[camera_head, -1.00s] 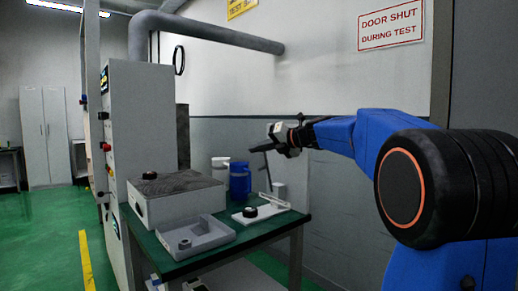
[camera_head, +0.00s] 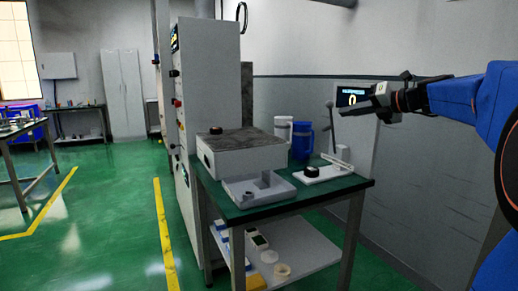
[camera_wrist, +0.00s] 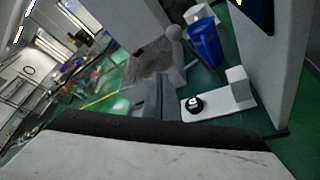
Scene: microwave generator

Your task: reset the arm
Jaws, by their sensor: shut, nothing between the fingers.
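My gripper (camera_head: 350,108) is at the right in the head view, at the end of my blue arm. It points left, above and behind the bench's right side. Its fingers look closed together with nothing between them. In the wrist view the dark fingers (camera_wrist: 158,98) show near the middle, pointing toward the bench things. No object hangs from it. The gripper shows no contact with the bench or the things on it.
A green-topped bench (camera_head: 240,213) holds a grey box (camera_head: 245,158), a grey tray (camera_head: 258,196), a blue jug (camera_head: 302,140), a white jug (camera_head: 281,128) and a white fixture with a black knob (camera_head: 312,171). A tall control cabinet (camera_head: 212,100) stands left. Green floor at left is open.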

